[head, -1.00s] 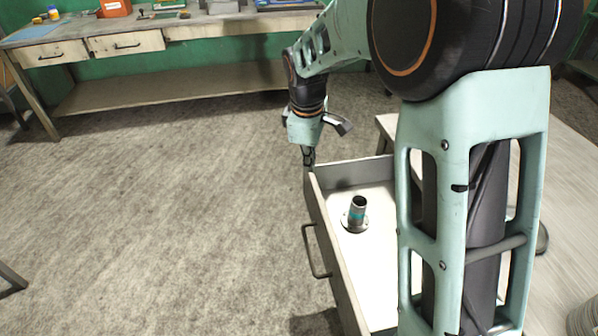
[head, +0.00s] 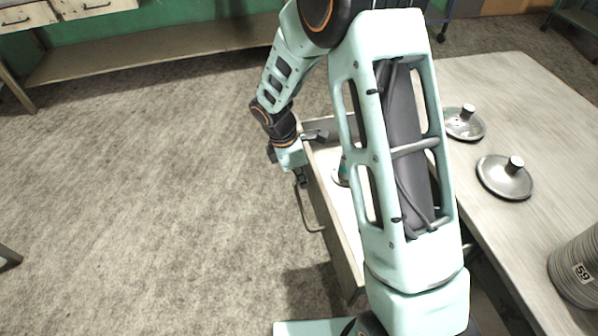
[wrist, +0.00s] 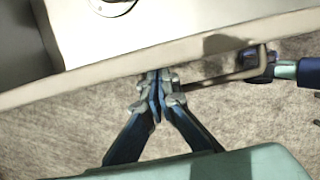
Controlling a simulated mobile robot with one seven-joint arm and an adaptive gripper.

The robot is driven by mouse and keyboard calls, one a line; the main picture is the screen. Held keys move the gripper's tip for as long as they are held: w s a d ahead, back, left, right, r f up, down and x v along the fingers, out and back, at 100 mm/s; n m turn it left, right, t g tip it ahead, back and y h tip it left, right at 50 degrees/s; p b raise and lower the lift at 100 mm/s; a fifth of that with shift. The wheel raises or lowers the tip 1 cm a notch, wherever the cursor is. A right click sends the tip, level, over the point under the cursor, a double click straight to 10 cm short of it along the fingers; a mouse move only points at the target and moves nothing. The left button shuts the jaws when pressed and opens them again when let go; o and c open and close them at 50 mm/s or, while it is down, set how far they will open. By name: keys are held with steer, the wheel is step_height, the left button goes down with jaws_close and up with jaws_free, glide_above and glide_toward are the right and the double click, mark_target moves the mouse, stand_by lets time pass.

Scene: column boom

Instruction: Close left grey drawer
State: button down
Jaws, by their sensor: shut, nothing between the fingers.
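The grey drawer (head: 338,228) is pulled out from the table, with its front panel facing left and a bar handle (head: 304,212) on it. Part of it is hidden behind my arm. My gripper (head: 303,182) is shut and empty, pointing down on the outer side of the front panel, near the panel's far end. In the wrist view, the shut fingertips (wrist: 159,82) lie at the drawer front's edge (wrist: 110,68), beside the handle (wrist: 226,78). I cannot tell whether they touch the panel. A flanged metal part (head: 341,174) stands inside the drawer, partly hidden.
The light table (head: 500,90) to the right carries two round metal flanged pieces (head: 464,123) (head: 505,178) and a ribbed stack (head: 576,270). A workbench with drawers (head: 95,8) stands at the back left. The floor (head: 150,200) left of the drawer is clear.

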steer(key=shift+f, duration=0.35)
steer(key=shift+d, duration=0.1)
steer(key=w+d+p, duration=0.2)
steer(key=d, duration=0.7)
steer(key=w+d+p, duration=0.2)
steer(key=d, duration=0.8)
steer(key=w+d+p, duration=0.2)
steer(key=d, duration=0.8)
